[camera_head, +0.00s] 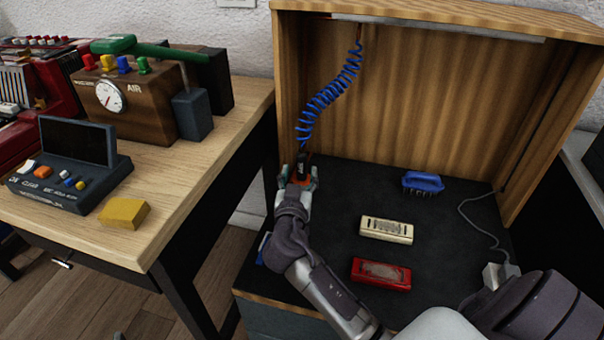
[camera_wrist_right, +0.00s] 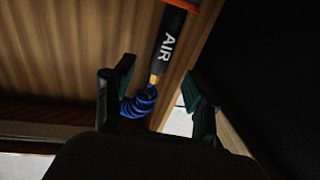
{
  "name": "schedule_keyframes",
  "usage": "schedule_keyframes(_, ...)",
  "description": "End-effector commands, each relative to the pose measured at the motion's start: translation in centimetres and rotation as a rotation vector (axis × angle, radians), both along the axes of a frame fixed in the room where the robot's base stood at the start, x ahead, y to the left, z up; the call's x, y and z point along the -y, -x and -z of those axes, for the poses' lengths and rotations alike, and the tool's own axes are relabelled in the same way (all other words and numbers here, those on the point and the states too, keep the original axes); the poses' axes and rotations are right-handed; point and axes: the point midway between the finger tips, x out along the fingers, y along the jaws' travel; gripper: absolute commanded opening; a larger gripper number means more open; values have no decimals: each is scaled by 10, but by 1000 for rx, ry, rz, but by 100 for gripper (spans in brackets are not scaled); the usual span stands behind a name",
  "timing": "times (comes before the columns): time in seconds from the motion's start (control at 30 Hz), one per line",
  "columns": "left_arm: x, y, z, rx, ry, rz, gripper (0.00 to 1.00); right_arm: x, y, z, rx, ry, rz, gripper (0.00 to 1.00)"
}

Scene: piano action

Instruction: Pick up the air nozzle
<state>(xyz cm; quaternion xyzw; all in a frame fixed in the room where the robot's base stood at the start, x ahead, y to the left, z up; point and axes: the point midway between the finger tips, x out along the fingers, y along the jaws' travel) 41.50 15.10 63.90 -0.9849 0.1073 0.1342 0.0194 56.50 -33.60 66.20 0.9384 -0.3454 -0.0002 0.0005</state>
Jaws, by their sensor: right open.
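The air nozzle (camera_head: 303,171) is a dark cylinder marked AIR, at the lower end of a blue coiled hose (camera_head: 324,99) in the wooden booth's left part. It shows larger in the right wrist view (camera_wrist_right: 171,40), with an orange part at the top edge and a brass-coloured fitting by the blue coil. My right gripper (camera_head: 301,178) is open at the nozzle. In the wrist view its two fingers (camera_wrist_right: 158,82) are spread, one on each side of the fitting and coil, with visible gaps. The fingers partly hide the nozzle in the head view. My left gripper is not in view.
On the booth's dark floor (camera_head: 345,190) lie a blue brush (camera_head: 423,182), a cream block (camera_head: 386,230) and a red block (camera_head: 381,273). A grey cable (camera_head: 465,210) runs at the right. A wooden table (camera_head: 185,185) with a gauge box (camera_head: 135,105) stands at the left.

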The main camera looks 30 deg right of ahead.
Motion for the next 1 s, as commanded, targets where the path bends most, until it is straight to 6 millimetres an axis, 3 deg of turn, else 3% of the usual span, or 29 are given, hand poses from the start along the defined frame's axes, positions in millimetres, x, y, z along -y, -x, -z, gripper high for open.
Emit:
schedule_keyframes(0.27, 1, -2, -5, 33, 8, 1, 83, 16, -18, -1, 1, 3, 2, 57)
schedule_keyframes(0.5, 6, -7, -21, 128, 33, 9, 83, 37, -45, -1, 0, 1, 1, 57)
schedule_keyframes(0.8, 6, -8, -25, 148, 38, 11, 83, 41, -50, -1, -1, -1, 1, 57)
schedule_keyframes(0.83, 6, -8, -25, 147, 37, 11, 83, 41, -50, -1, -1, -1, 1, 55)
schedule_keyframes(1.0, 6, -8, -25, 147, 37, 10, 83, 41, -50, -1, -1, -1, 1, 27)
